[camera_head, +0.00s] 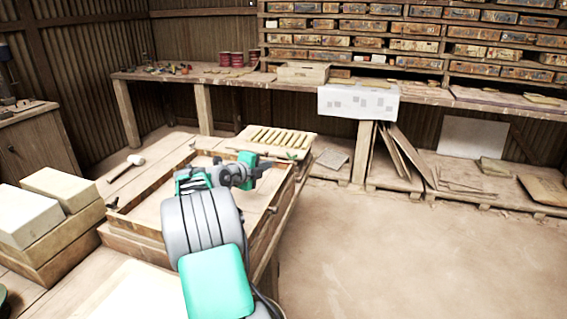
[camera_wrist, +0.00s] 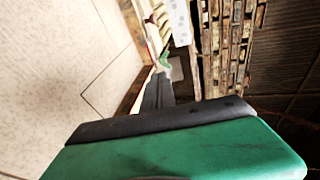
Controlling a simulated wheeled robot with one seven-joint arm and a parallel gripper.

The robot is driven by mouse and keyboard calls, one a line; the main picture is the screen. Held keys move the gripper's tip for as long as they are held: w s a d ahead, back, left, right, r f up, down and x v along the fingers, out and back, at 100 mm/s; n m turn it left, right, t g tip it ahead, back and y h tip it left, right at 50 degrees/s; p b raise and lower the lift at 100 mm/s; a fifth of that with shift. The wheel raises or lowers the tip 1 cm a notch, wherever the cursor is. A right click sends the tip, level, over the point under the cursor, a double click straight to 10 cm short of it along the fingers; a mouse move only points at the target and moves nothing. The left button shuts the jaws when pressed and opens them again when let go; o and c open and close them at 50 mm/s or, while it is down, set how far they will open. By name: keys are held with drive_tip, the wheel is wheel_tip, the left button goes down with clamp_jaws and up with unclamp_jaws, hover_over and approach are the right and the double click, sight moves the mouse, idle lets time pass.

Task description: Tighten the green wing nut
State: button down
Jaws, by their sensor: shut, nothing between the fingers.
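A small green piece, likely the green wing nut (camera_head: 291,155), shows at the far right corner of the wooden press frame (camera_head: 152,192) in the head view. It also shows in the wrist view (camera_wrist: 165,60), just beyond my fingertips; its exact shape is too small to tell. My gripper (camera_head: 268,164) reaches over the frame's right side, its fingers pointing toward the green piece. In the wrist view my dark fingers (camera_wrist: 157,90) are shut with nothing between them. They look a little apart from the green piece, though I cannot tell the exact gap.
A rack of tiles (camera_head: 277,141) stands behind the frame. Pale blocks (camera_head: 30,216) sit at the near left. A long back bench (camera_head: 222,77) holds tools and a wooden box (camera_head: 303,73). The floor at the right is clear.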

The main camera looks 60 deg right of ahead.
sight(288, 156)
drive_tip(key=x, duration=0.4)
drive_tip(key=p+x, duration=0.1)
drive_tip(key=x, duration=0.3)
drive_tip(key=r+x, duration=0.1)
drive_tip(key=x, duration=0.3)
drive_tip(key=shift+d+f+p, duration=0.1)
drive_tip(key=shift+d+p, duration=0.3)
drive_tip(key=shift+d, duration=0.1)
drive_tip(key=shift+w+a, duration=0.1)
drive_tip(key=shift+a, duration=0.05)
